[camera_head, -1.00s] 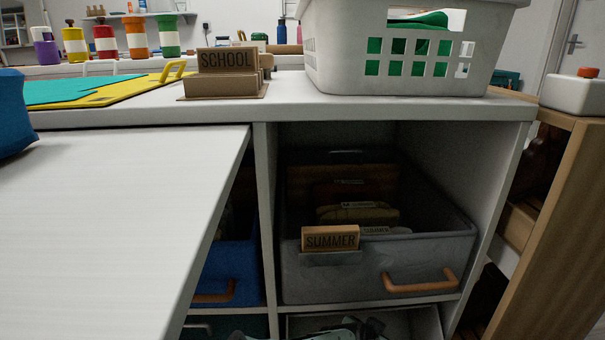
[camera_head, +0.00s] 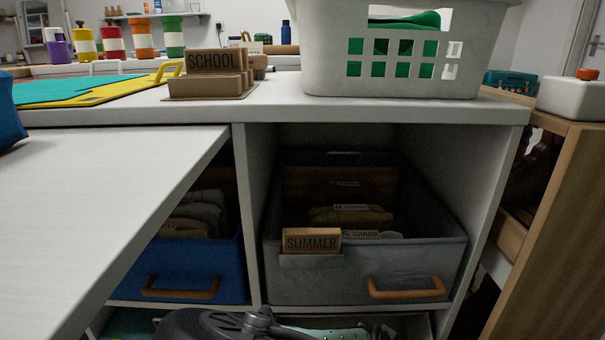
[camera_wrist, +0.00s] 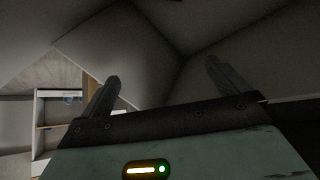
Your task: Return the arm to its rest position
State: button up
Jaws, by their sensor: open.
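My gripper (camera_wrist: 164,85) shows in the wrist view with its two dark fingers spread apart and nothing between them. Pale flat surfaces lie beyond the fingers. In the head view, a dark part of my arm (camera_head: 235,325) shows at the bottom edge, in front of the lower cubbies. The fingers cannot be made out there.
A white table (camera_head: 80,190) fills the left. A grey bin (camera_head: 350,275) labelled SUMMER and a blue bin (camera_head: 200,265) sit in the cubbies. A white basket (camera_head: 400,85) and a SCHOOL sign (camera_head: 215,62) stand on top. A wooden unit (camera_head: 550,220) stands at right.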

jog(key=s+a+r+n+g+y+p, duration=0.1)
jog(key=s+a+r+n+g+y, duration=0.15)
jog(key=s+a+g, duration=0.45)
jog(key=s+a+r+n+y+p, duration=0.25)
jog(key=s+r+n+y, duration=0.4)
jog(key=r, duration=0.75)
jog(key=s+d+r+n+t+h+p, duration=0.1)
jog(key=s+d+r+n, duration=0.25)
jog(key=r, duration=0.45)
jog(key=s+d+r+n+h, duration=0.1)
jog(key=s+d+r+n, duration=0.2)
jog(key=r, duration=0.5)
notch_tip(320, 180, up, 37)
jog(key=a+p, duration=0.1)
jog(key=p, duration=3.7)
jog(key=shift+w+a+n, duration=0.2)
jog(key=shift+a+n, duration=0.15)
jog(key=shift+n, duration=0.1)
